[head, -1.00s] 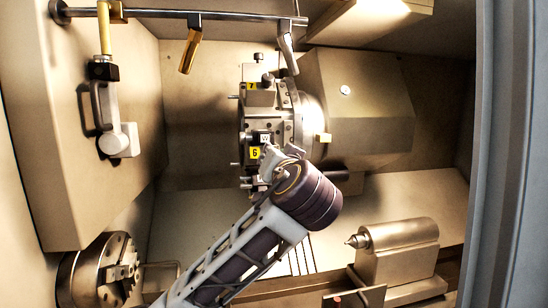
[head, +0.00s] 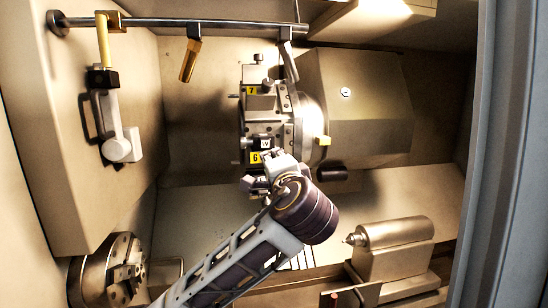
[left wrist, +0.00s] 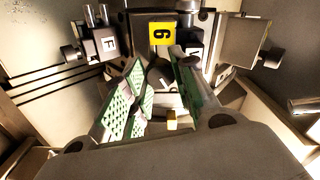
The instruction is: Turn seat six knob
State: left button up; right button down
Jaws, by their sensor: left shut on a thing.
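The turret (head: 284,118) stands in the middle of the head view, with yellow number plates seven (head: 251,91) and six (head: 255,157) on its left side. The six plate also shows at the top of the left wrist view (left wrist: 162,33). My left gripper (head: 262,180) is at the turret just below the six plate. In the left wrist view its green-padded fingers (left wrist: 164,88) are shut around a dark part below that plate. This appears to be the seat six knob (left wrist: 160,76), mostly hidden by the fingers. My right gripper is not in view.
The chuck (head: 108,273) is at lower left and the tailstock (head: 393,250) at lower right. A rail (head: 200,22) with hanging handles crosses the top. Lettered blocks (left wrist: 110,44) flank the gripper closely.

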pick_arm(q)
jog(key=m+p, duration=0.4)
jog(key=m, duration=0.1)
jog(key=shift+m, duration=0.3)
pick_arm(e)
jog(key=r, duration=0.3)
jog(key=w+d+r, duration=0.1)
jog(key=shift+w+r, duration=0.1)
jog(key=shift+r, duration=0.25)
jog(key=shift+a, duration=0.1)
pick_arm(q)
jog(key=o, duration=1)
jog(key=shift+o, duration=0.2)
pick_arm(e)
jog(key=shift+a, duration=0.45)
